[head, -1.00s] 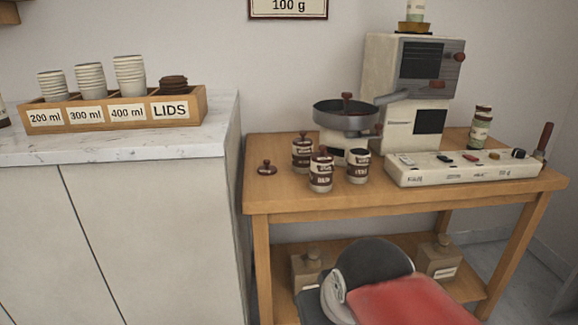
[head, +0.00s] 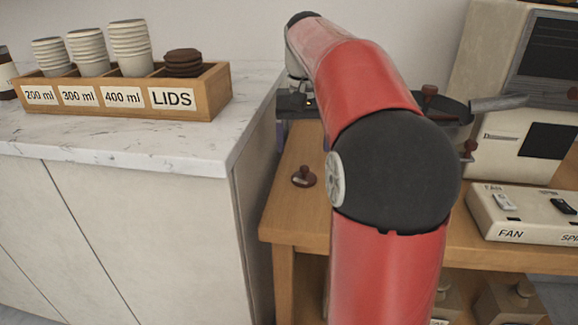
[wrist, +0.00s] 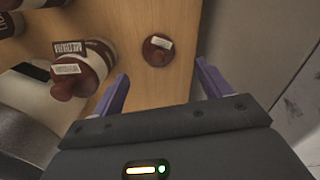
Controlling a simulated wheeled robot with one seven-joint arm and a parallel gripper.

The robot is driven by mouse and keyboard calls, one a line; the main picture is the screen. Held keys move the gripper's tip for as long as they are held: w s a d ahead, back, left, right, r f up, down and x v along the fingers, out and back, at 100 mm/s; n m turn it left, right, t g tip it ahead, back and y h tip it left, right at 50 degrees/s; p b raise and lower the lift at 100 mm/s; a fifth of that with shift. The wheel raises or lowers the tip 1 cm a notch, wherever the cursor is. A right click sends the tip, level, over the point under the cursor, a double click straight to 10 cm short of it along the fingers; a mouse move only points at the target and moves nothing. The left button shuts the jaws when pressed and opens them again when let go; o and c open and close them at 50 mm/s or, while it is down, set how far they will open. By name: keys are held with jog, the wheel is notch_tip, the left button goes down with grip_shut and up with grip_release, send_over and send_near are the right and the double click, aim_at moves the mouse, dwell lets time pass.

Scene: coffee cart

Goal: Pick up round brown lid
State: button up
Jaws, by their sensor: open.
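A round brown lid (head: 304,177) with a knob on top lies on the left part of the wooden table (head: 284,216). The lid (wrist: 158,50) also shows in the wrist view, with a small white label, just beyond the space between my fingertips. My gripper (wrist: 161,73) is open and empty, its two purple fingers apart and not touching the lid. In the head view my gripper is at the table's far left, partly hidden behind my red arm.
Labelled brown-and-white jars (wrist: 98,62) stand left of the lid in the wrist view, close to my left finger. A wooden box (head: 216,92) with cups and a stack of dark brown lids (head: 184,62) is on the marble counter (head: 150,135). A switch panel (head: 520,215) is at right.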

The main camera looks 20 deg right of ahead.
aim_at(304, 167)
notch_tip(304, 167, down, 8)
jog(key=shift+d+r+b, duration=0.15)
jog(key=shift+r+b, duration=0.1)
jog(key=shift+b, duration=0.3)
jog(key=c, duration=1.1)
jog(key=shift+o, duration=0.2)
jog(key=shift+r, duration=0.15)
